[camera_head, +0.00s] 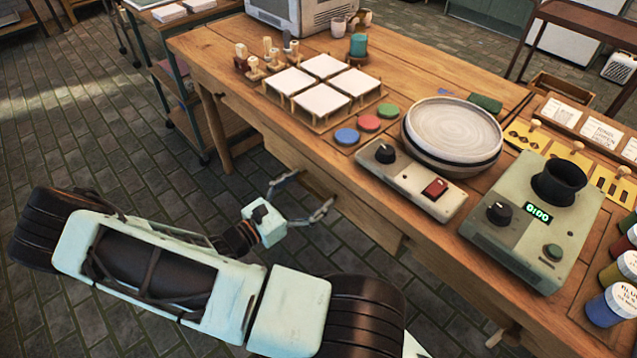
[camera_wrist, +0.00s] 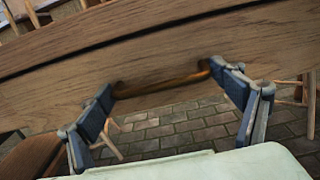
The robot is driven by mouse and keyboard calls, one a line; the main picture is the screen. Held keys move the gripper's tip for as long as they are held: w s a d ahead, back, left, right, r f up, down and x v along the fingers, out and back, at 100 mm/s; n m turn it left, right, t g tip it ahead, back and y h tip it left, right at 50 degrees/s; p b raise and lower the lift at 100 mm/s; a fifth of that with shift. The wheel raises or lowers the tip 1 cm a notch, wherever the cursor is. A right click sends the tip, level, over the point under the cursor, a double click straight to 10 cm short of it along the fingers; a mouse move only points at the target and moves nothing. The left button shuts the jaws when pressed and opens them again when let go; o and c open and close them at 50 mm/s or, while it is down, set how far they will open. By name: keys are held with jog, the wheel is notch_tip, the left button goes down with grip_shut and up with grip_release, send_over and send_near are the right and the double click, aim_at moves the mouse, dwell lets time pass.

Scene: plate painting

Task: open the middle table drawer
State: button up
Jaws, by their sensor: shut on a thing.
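The wooden work table's front has a drawer front (camera_head: 345,204) below the top, near the picture's middle. In the wrist view the drawer front (camera_wrist: 150,62) fills the upper middle, with a brown bar handle (camera_wrist: 165,84) along its lower part. My gripper (camera_head: 315,187) is at that front, below the table edge. In the wrist view its two blue-padded fingers (camera_wrist: 163,82) are at the handle's two ends, shut on it across its length. I cannot tell whether the drawer stands slightly out.
The table top (camera_head: 230,60) holds white tiles (camera_head: 322,98), a pottery wheel (camera_head: 452,128), a control box (camera_head: 410,180), a grey device with a display (camera_head: 535,215) and paint jars (camera_head: 612,300). Tiled floor (camera_head: 110,130) lies open to the left. A shelf cart (camera_head: 185,90) stands behind.

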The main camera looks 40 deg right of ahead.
jog(key=s+a+b, duration=0.1)
jog(key=s+a, duration=0.1)
jog(key=a, duration=2.3)
jog(key=shift+s+a, duration=0.15)
jog(key=shift+a, duration=0.2)
jog(key=o, duration=1.4)
jog(key=shift+s+a, duration=0.15)
jog(key=shift+a, duration=1.85)
jog(key=shift+s+a, duration=0.15)
jog(key=shift+a, duration=1.85)
jog(key=shift+s+a, duration=0.15)
jog(key=shift+a, duration=1.85)
